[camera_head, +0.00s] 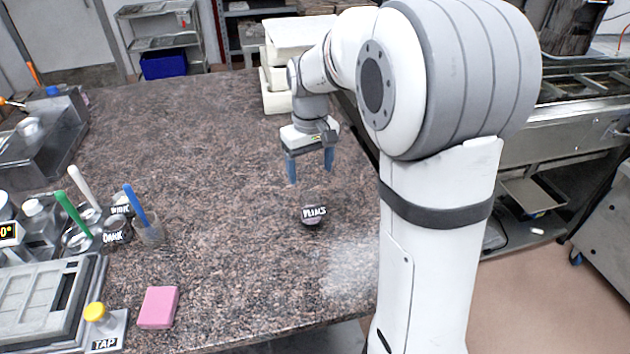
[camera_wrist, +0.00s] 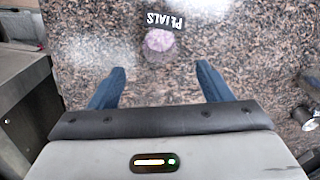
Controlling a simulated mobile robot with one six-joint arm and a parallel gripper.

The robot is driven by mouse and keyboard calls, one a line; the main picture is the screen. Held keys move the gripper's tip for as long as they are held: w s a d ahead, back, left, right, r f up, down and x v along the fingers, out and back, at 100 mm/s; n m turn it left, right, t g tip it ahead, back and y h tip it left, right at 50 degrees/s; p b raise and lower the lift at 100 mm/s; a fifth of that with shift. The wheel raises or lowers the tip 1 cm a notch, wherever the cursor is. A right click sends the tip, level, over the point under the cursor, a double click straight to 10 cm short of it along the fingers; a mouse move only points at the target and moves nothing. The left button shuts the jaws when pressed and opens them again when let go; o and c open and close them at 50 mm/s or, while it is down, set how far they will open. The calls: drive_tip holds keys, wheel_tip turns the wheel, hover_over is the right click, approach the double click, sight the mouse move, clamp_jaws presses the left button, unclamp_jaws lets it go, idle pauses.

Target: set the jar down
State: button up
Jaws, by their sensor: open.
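The jar (camera_head: 313,215) is small and has a dark label with white lettering. It stands on the speckled stone counter (camera_head: 240,270). In the wrist view, the jar (camera_wrist: 159,41) shows from above as a round shape with pinkish-purple contents, its label on the far side. My gripper (camera_head: 310,172) has two blue fingers, spread open and empty. It is above the jar and apart from it. In the wrist view, the fingertips (camera_wrist: 160,72) have only bare counter between them, and the jar lies beyond them.
At the left stand labelled jars with coloured handles, a green one (camera_head: 73,215) and a blue one (camera_head: 136,205). A pink block (camera_head: 158,307) and a yellow-topped piece on a "TAP" plate (camera_head: 108,330) are near the front. White containers (camera_head: 275,100) stand behind my gripper. The counter's middle is clear.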

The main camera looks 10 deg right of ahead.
drive_tip(key=s+d+r+m+t, duration=0.1)
drive_tip(key=s+m+t, duration=0.2)
drive_tip(key=s, duration=1.8)
drive_tip(key=shift+s+d+r, duration=0.15)
drive_tip(key=shift+s+r, duration=0.05)
drive_tip(key=shift+s, duration=0.05)
